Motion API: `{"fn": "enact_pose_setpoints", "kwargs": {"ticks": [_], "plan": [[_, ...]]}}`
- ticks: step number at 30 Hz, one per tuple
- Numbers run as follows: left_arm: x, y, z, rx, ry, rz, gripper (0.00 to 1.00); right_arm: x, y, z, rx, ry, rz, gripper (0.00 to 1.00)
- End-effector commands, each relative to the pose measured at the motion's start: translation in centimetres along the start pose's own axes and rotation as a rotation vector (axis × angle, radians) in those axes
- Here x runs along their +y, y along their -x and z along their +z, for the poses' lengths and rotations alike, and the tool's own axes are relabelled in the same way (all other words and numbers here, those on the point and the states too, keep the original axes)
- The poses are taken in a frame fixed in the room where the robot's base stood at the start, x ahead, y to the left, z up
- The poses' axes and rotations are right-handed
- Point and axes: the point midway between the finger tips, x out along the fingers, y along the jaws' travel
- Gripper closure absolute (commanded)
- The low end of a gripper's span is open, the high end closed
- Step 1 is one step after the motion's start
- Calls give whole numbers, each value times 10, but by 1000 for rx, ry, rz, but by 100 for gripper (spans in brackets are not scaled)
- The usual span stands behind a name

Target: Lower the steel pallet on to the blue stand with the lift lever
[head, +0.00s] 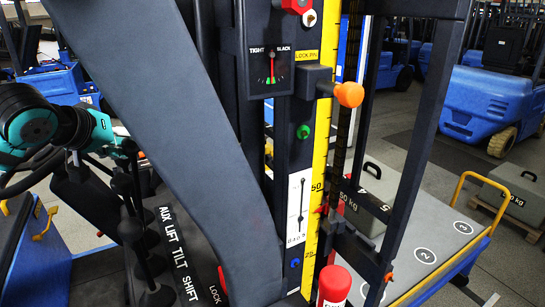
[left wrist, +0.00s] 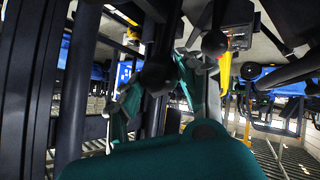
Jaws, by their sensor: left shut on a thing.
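My left gripper (head: 82,145) is at the left of the head view, above the lever bank. It is shut on one of the levers; I take this to be the lift lever, but the gripped knob is mostly hidden. The left wrist view shows the fingers (left wrist: 160,95) around a dark lever with a black ball knob (left wrist: 157,77). The label plate (head: 172,235) reads AUX, LIFT, TILT, SHIFT. At the right, a grey deck (head: 410,225) with numbered circles has blue sides; I cannot tell stand from pallet there. My right gripper is not in view.
A dark mast with a yellow height scale (head: 322,170) and a tension dial (head: 271,78) stands mid-view. A broad grey beam (head: 190,120) blocks part of the view. More black knobs (head: 130,232) stand close by the gripper. A grey 50 kg weight (head: 515,195) sits far right.

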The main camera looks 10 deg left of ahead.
Motion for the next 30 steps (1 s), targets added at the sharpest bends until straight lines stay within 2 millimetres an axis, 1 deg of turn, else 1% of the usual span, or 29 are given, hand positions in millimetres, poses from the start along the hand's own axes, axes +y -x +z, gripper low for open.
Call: {"fn": "enact_pose_setpoints", "kwargs": {"ticks": [7,12,15,19,30], "plan": [[-1,1,0,3,0,1,80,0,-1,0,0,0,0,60],[-18,9,1,5,1,-2,80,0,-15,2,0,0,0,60],[-25,15,0,4,0,-1,80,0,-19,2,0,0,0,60],[-26,18,-2,1,-1,1,80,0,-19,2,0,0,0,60],[-26,18,-2,0,0,1,80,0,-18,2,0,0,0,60]]}}
